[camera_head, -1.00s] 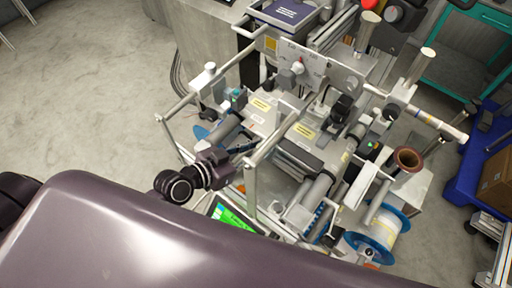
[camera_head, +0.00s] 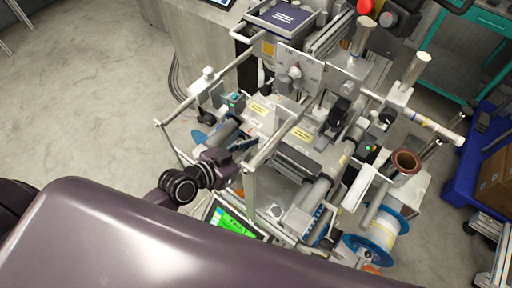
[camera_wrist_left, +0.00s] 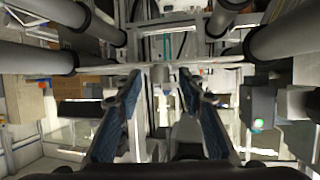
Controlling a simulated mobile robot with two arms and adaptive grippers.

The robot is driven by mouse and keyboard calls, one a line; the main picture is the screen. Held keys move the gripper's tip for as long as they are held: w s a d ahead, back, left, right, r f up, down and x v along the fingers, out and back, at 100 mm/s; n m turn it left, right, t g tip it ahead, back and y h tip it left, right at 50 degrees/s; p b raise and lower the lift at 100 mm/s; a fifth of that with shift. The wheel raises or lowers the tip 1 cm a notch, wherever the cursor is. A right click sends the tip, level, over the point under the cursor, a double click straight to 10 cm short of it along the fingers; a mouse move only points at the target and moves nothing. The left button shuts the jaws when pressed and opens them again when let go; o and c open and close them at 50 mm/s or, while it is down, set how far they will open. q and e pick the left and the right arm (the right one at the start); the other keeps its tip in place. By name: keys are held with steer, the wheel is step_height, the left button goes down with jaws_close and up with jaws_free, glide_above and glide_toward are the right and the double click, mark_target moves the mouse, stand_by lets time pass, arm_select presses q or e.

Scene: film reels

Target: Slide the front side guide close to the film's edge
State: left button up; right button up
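The film machine's front panel (camera_head: 300,72) and frame stand at centre right. My left gripper (camera_head: 242,146) reaches in from the left, beside the machine's near-left rails. The wrist view shows my left gripper (camera_wrist_left: 160,78) open, its two blue-padded fingers apart. A thin horizontal rod (camera_wrist_left: 215,66) crosses just beyond the fingertips, and a small pale cylinder (camera_wrist_left: 159,76) shows between them. I see no contact with the fingers. I cannot tell which part is the front side guide, and the film's edge is not clear. My right gripper is not in view.
Thick grey rollers (camera_wrist_left: 30,58) flank the fingers on both sides in the wrist view. Open floor (camera_head: 80,90) lies to the left.

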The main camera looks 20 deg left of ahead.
arm_select(q)
steer(key=v, duration=1.2)
steer(key=shift+a, duration=0.1)
stand_by(0.4)
